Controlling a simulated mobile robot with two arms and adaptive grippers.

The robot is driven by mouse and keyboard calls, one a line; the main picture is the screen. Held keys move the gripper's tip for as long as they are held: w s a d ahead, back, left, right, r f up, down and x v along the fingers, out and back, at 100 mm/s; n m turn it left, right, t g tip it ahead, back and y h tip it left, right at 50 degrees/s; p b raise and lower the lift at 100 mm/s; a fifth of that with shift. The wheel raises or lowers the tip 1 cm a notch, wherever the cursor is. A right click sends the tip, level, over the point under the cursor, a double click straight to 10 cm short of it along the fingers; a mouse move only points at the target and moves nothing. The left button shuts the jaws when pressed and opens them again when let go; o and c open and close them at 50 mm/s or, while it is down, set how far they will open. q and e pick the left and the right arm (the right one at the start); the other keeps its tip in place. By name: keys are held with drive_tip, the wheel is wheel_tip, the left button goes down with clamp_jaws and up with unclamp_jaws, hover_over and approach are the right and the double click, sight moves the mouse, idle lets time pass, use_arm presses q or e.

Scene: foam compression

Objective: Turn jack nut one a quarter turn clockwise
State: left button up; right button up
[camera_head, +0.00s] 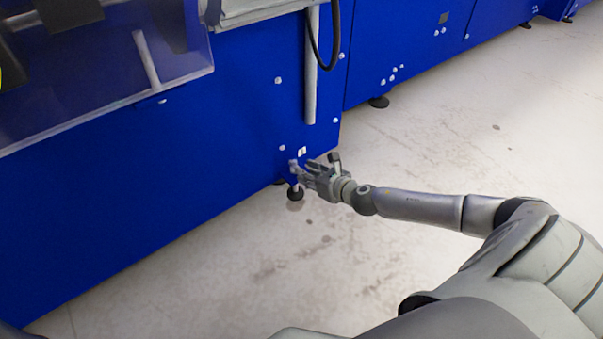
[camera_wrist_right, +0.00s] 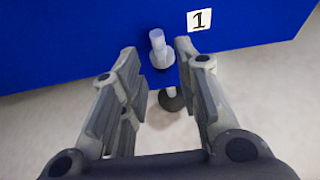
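Jack nut one (camera_wrist_right: 161,56) is a pale grey nut with a stud on top, at the lower edge of the blue machine, beside a white label (camera_wrist_right: 199,19) reading 1. Below it a thin rod ends in a dark round foot (camera_wrist_right: 171,99) on the floor. My right gripper (camera_head: 298,172) is at the machine's lower corner, by the jack. In the right wrist view its two fingers (camera_wrist_right: 155,55) are apart, one on each side of the nut, with visible gaps. The fingers partly hide the nut in the head view. My left gripper is not in view.
The blue machine (camera_head: 150,190) fills the left, with a transparent guard (camera_head: 90,75) at its top. A vertical grey pipe (camera_head: 311,75) and a black cable (camera_head: 325,50) hang above the jack. The pale floor (camera_head: 440,130) is open to the right.

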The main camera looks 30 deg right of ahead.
drive_tip(key=shift+b+x, duration=0.7)
drive_tip(key=shift+x, duration=1.25)
drive_tip(key=shift+r, duration=0.1)
clamp_jaws()
